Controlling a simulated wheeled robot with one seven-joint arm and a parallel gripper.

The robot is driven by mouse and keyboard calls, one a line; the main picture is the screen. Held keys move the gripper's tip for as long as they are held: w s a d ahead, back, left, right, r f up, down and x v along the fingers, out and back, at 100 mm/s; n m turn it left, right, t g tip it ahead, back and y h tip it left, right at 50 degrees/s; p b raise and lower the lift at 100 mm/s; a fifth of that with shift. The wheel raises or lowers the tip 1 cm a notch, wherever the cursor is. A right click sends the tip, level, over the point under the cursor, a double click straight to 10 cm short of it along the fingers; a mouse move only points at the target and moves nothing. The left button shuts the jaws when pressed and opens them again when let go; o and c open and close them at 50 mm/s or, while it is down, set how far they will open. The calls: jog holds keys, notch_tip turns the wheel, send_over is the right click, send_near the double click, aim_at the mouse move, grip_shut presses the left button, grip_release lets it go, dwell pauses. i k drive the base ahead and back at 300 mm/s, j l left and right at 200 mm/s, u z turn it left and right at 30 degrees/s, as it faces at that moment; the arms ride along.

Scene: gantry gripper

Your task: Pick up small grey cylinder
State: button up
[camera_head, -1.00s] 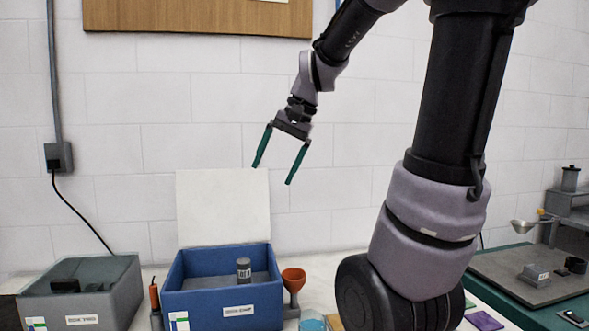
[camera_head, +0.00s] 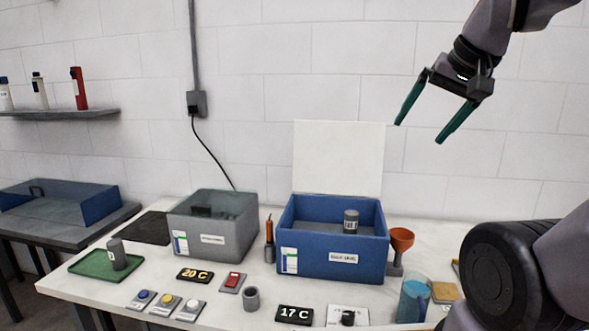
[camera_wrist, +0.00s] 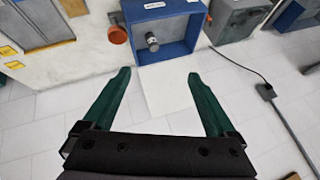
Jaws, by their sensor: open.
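A dark grey cylinder with a pale label (camera_head: 351,222) stands in the open blue box (camera_head: 318,262). The wrist view also shows this cylinder (camera_wrist: 152,42) inside the blue box (camera_wrist: 170,23). Another dark grey cylinder (camera_head: 117,252) stands on a green tray (camera_head: 88,265) at the left of the table. A short, hollow grey cup (camera_head: 251,299) stands near the front. My gripper (camera_head: 420,131) is high above the table, up and right of the blue box. Its green fingers are wide apart and empty, also in the wrist view (camera_wrist: 159,73).
Several buttons and display signs line the front. A white panel (camera_head: 338,157) rises behind the blue box.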

aim_at(115, 248)
jog(key=u, duration=1.55)
